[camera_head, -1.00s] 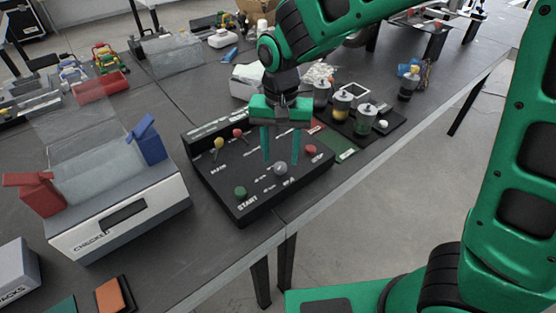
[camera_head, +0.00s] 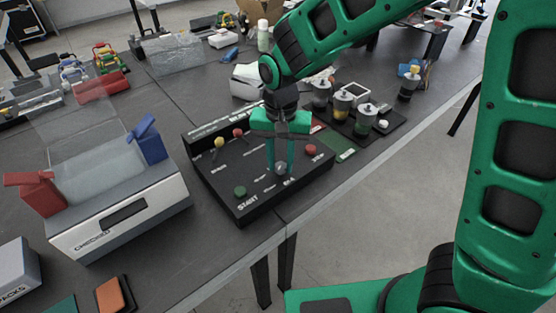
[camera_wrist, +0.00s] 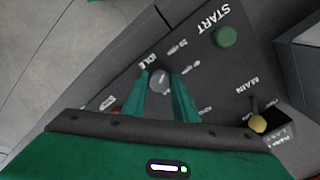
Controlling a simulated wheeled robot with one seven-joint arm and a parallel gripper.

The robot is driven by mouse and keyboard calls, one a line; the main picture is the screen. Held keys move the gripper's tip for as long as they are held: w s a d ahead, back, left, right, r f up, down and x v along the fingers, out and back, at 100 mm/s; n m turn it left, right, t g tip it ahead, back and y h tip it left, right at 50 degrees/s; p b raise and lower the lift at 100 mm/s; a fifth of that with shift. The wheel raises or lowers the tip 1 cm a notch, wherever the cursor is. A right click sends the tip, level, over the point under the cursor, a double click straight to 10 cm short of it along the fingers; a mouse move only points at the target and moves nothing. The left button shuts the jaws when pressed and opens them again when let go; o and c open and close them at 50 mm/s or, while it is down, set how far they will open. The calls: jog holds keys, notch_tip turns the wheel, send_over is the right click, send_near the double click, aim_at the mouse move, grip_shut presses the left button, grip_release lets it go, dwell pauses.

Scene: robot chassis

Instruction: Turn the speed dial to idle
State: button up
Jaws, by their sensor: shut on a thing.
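The grey, round speed dial (camera_head: 281,169) sits on the sloped black control panel (camera_head: 225,185), between the green START button (camera_head: 240,191) and the red STOP button (camera_head: 310,149). The wrist view shows the dial (camera_wrist: 158,80) near the IDLE label (camera_wrist: 148,61); I cannot make out which mark it points at. My green gripper (camera_head: 280,166) is over the panel, pointing down, with a fingertip on each side of the dial. In the wrist view my gripper (camera_wrist: 160,84) is closed around the dial, and its fingers cover part of the dial's sides.
A yellow-knobbed lever (camera_head: 219,142) and a red-knobbed lever (camera_head: 238,132) stand at the panel's back left. A CHECKED box (camera_head: 125,215) is to the left. Several jars on a black tray (camera_head: 397,121) stand to the right. The table edge is close in front.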

aim_at(281, 165)
jog(key=n, duration=0.5)
jog(key=shift+d+n, duration=0.1)
jog(key=shift+n, duration=0.3)
jog(key=n, duration=0.5)
jog(key=shift+n, duration=0.7)
jog(key=o, duration=1.1)
jog(key=shift+c, duration=0.2)
notch_tip(281, 165, up, 11)
jog(key=shift+w+f, duration=0.1)
